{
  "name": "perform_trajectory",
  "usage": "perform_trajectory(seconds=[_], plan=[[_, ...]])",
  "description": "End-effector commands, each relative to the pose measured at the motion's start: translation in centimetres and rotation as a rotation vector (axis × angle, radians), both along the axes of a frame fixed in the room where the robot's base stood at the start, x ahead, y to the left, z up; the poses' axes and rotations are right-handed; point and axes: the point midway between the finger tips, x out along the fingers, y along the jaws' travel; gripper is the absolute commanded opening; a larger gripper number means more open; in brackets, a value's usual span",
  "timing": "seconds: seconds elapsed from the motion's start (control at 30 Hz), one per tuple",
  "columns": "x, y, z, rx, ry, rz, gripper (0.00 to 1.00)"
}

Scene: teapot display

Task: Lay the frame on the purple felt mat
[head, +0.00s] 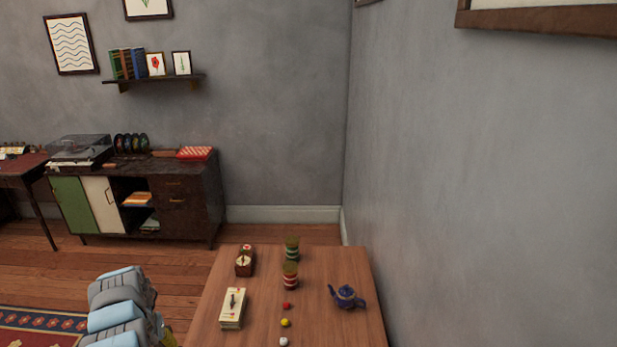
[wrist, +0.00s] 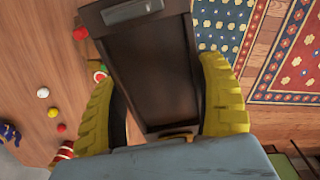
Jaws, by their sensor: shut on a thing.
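My gripper (wrist: 160,100) is shut on the frame (wrist: 151,65), a dark brown rectangle with a grey piece near its top end in the wrist view. One yellow finger presses each long side. In the head view my arm is at the lower left, beside the table, and the held frame cannot be made out there. I cannot see the purple felt mat in either view.
The wooden table (head: 265,327) carries a blue teapot (head: 347,297), striped jars (head: 290,276), small coloured balls (head: 285,322), a pale box (head: 232,308) and a small brown box (head: 244,264). A patterned rug (wrist: 285,50) covers floor beside it. A cabinet (head: 185,195) stands behind.

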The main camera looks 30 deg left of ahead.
Motion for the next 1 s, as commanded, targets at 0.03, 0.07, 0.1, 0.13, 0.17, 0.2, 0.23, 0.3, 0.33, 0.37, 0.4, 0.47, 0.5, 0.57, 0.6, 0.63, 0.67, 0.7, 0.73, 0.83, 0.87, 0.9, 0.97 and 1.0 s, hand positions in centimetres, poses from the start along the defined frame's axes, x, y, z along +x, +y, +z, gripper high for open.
perform_trajectory(seconds=[0.03, 0.07, 0.1, 0.13, 0.17, 0.2, 0.23, 0.3, 0.33, 0.37, 0.4, 0.47, 0.5, 0.57, 0.6, 0.63, 0.67, 0.7, 0.73, 0.83, 0.87, 0.9, 0.97, 1.0], plan=[[0.0, 0.1, 0.1, 0.001, -0.001, 0.002, 0.33], [-0.1, 0.1, 0.1, 0.001, -0.001, 0.004, 0.33], [-0.2, 0.2, 0.2, 0.001, -0.001, 0.006, 0.33], [-0.2, 0.2, 0.2, 0.002, -0.002, 0.006, 0.33], [-0.3, 0.2, 0.2, 0.002, -0.002, 0.006, 0.33], [-0.4, 0.3, 0.3, 0.003, -0.003, 0.008, 0.33], [-0.5, 0.4, 0.3, 0.002, -0.002, 0.01, 0.33], [-0.7, 0.5, 0.4, 0.001, -0.002, 0.013, 0.33], [-0.8, 0.6, 0.4, 0.001, -0.002, 0.014, 0.33], [-0.8, 0.6, 0.4, 0.0, -0.001, 0.014, 0.33], [-0.9, 0.7, 0.4, 0.0, -0.001, 0.015, 0.33], [-0.9, 0.7, 0.5, 0.0, -0.001, 0.016, 0.33], [-1.0, 0.8, 0.5, 0.0, -0.001, 0.017, 0.33], [-1.2, 0.9, 0.6, 0.001, -0.001, 0.02, 0.33], [-1.3, 1.0, 0.6, 0.001, -0.001, 0.022, 0.33], [-1.3, 1.1, 0.6, 0.001, 0.0, 0.023, 0.33], [-1.4, 1.1, 0.7, 0.002, -0.001, 0.024, 0.33], [-1.7, 1.3, 0.8, 0.003, 0.0, 0.028, 0.33], [-1.9, 1.4, 0.8, 0.003, 0.0, 0.031, 0.33], [-2.4, 1.8, 1.1, 0.003, 0.0, 0.04, 0.33], [-2.6, 2.0, 1.2, 0.002, 0.001, 0.044, 0.33], [-2.9, 2.2, 1.4, 0.003, 0.0, 0.048, 0.33], [-3.3, 2.4, 1.5, 0.003, 0.0, 0.055, 0.33], [-3.5, 2.5, 1.5, 0.003, 0.0, 0.059, 0.33]])
